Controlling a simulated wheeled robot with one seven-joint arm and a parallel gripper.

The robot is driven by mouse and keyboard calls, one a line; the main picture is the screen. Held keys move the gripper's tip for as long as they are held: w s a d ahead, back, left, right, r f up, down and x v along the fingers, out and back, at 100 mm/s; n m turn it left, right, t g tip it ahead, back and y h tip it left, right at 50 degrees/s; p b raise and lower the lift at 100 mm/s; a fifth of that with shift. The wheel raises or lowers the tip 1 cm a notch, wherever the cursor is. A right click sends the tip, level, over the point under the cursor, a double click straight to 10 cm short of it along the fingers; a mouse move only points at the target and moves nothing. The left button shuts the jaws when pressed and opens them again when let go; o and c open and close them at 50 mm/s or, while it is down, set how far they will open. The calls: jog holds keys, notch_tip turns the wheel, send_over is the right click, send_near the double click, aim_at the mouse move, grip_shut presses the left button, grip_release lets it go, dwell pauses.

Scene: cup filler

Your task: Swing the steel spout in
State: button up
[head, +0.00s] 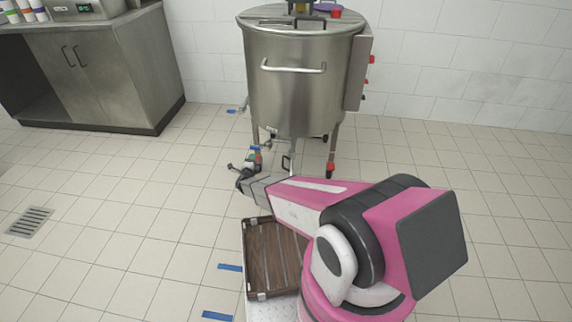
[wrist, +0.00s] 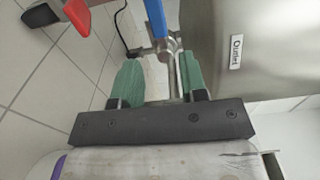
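The steel spout (wrist: 171,72) is a thin pipe below a blue-handled valve, seen in the wrist view. My gripper (wrist: 160,72) has two green fingers, spread apart, and the pipe shows between them. The pipe lies close to the right finger, with a wide gap to the left finger; I cannot tell if it touches. The blue handle (wrist: 155,17) sits just above. In the head view my gripper (head: 241,180) is low in front of the tank, by its outlet fittings, small and partly hidden by my arm.
The big steel tank (head: 300,95) stands on legs; its wall beside the fingers bears an "Outlet" label (wrist: 236,52). A red part (wrist: 77,15) is at the wrist view's upper left. A steel cabinet (head: 100,75) stands left. The tiled floor (head: 120,190) is mostly clear.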

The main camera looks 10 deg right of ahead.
jog(key=h, duration=0.1)
jog(key=m+g+h, duration=0.9)
jog(key=m+g, duration=0.4)
jog(key=g, duration=0.1)
send_near(283, 160)
jog(key=x, duration=1)
jog(key=shift+f, duration=0.35)
jog(key=shift+s, duration=0.1)
grip_shut()
